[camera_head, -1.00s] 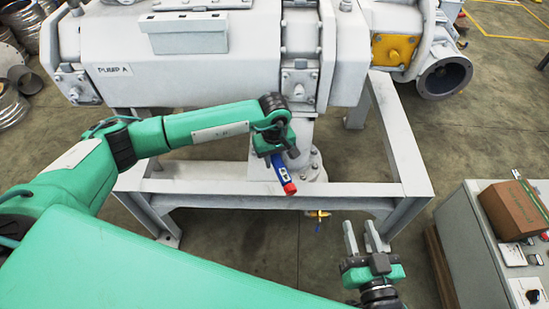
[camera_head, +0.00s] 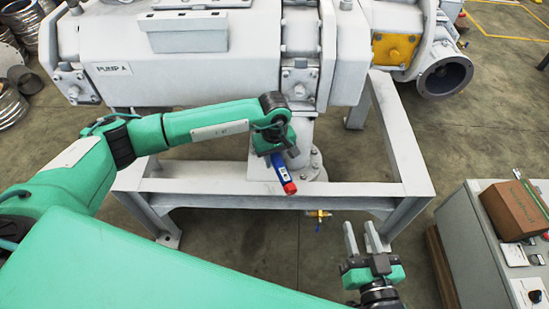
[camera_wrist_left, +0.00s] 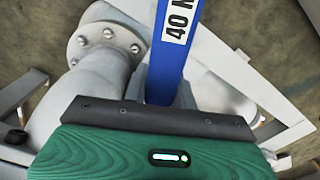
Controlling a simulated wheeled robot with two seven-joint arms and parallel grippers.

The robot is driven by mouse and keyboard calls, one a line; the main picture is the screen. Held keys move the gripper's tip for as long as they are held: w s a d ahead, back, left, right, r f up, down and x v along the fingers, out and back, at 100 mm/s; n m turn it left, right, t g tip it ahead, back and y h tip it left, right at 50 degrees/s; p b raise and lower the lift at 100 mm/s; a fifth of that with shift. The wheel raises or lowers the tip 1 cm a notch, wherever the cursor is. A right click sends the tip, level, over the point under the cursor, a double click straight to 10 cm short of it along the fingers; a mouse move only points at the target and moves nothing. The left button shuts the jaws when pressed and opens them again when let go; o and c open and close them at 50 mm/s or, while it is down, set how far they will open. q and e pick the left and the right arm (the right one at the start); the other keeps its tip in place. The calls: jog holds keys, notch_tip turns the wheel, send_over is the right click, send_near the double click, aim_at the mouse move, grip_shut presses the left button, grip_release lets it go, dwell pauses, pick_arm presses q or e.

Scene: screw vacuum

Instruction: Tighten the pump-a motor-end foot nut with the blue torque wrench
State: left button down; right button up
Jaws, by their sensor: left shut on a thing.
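The blue torque wrench (camera_head: 282,173) has a red end and a white label. It also fills the upper middle of the left wrist view (camera_wrist_left: 175,60), where its label reads "40". My left gripper (camera_head: 275,153) is shut on it, in front of the pump's lower right side. The wrench slants down toward the right in the head view; its other end is hidden behind my gripper. Pump A (camera_head: 190,72) is a large pale grey machine. My right gripper (camera_head: 366,236) is open and empty, low on the right.
A grey cabinet (camera_head: 480,248) with a brown box (camera_head: 513,210) stands at the right. A brass valve (camera_head: 318,214) hangs below the frame. The floor between frame and cabinet is clear.

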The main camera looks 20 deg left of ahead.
pick_arm(q)
jog(key=shift+f+b, duration=0.65)
jog(key=shift+f, duration=0.1)
dwell(0.4)
jog(key=shift+a, duration=0.15)
